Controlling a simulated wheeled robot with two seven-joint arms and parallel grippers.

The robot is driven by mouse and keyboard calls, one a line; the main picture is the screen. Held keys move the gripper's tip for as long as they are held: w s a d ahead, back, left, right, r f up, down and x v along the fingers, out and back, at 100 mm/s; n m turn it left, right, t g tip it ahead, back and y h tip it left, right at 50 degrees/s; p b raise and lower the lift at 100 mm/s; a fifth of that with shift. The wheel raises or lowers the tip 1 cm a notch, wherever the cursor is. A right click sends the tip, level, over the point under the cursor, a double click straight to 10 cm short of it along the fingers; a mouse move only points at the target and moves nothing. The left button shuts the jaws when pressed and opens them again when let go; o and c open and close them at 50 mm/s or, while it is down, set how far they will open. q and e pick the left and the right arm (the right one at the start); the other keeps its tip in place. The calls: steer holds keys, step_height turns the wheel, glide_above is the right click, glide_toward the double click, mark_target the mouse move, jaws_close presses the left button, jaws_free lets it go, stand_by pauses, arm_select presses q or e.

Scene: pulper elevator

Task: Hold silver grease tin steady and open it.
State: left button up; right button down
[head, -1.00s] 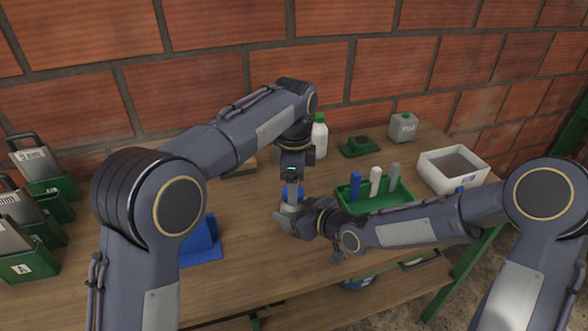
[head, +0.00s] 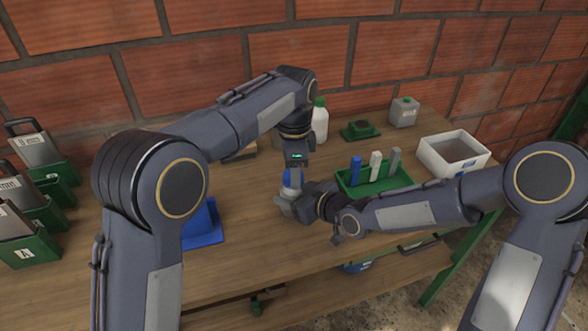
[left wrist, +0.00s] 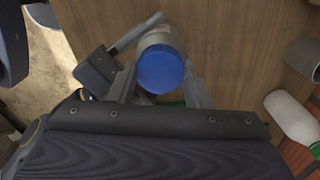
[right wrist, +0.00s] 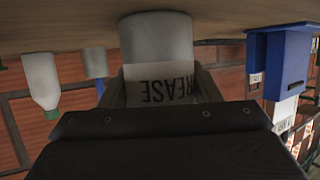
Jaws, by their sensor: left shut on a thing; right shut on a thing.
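The silver grease tin (right wrist: 158,45) stands on the table, with its GREASE label upside down in the right wrist view. Its blue lid (left wrist: 161,70) faces the left wrist camera, against the grey tin body (left wrist: 158,36). My left gripper (head: 293,188) comes from above, and its fingers (left wrist: 160,88) are shut on the lid's sides. My right gripper (head: 284,204) comes in low from the right and is shut around the tin body; its fingers flank the tin in the right wrist view (right wrist: 160,82). The lid is hidden in the right wrist view. I cannot tell whether it has turned.
A green tray (head: 396,183) with several upright blocks stands right of the tin, close to my right forearm. A white bin (head: 431,172) is further right. A white bottle (head: 320,124) stands behind. A blue holder (head: 205,234) is left. The table front is clear.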

arm_select(q)
steer(key=shift+n, duration=0.7)
steer(key=o, duration=0.9)
steer(key=shift+o, duration=0.9)
steer(key=shift+s+d, duration=0.1)
steer(key=shift+s, duration=0.05)
